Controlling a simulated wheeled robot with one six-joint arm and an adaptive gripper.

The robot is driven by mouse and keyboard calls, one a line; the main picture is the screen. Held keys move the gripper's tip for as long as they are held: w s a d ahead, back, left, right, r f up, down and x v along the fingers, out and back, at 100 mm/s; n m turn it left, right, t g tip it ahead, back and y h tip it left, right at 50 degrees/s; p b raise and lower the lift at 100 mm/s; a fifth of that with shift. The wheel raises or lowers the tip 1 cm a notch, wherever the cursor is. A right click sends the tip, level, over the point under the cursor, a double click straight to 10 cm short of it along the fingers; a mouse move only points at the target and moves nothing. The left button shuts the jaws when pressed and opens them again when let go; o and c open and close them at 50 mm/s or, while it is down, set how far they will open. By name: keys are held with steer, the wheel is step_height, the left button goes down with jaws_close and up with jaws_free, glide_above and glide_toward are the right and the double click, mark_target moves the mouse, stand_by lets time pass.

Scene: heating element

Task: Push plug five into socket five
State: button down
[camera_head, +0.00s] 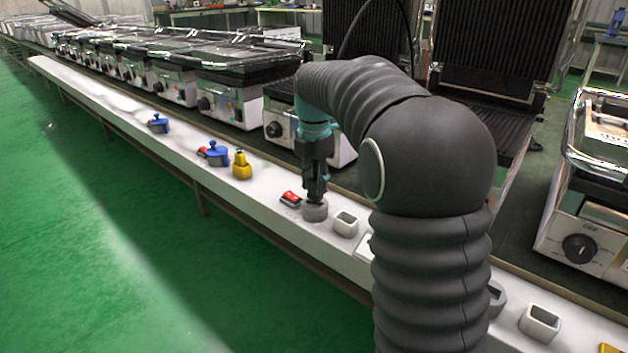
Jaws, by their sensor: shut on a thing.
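My gripper (316,198) points straight down over the shelf and is shut on a plug, which I take to be plug five. The plug is mostly hidden by the dark fingers, so its shape is not clear. Directly below the fingertips is a grey round socket (314,212), which the fingers seem to reach or nearly reach. I cannot tell how deep the plug sits in it. No number is readable on the socket.
A red piece (290,199) lies just left of the gripper, and a pale square socket (345,224) stands to the right. Blue plugs (217,154) and a yellow plug (242,166) stand farther left on the white shelf (270,184). Grill machines (233,95) line the back. Another square socket (540,322) is at right.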

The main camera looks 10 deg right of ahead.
mark_target(315, 180)
steer(key=shift+f+b, duration=0.6)
steer(key=shift+f, duration=0.65)
steer(key=c, duration=0.7)
jaws_free()
step_height(315, 180, up, 12)
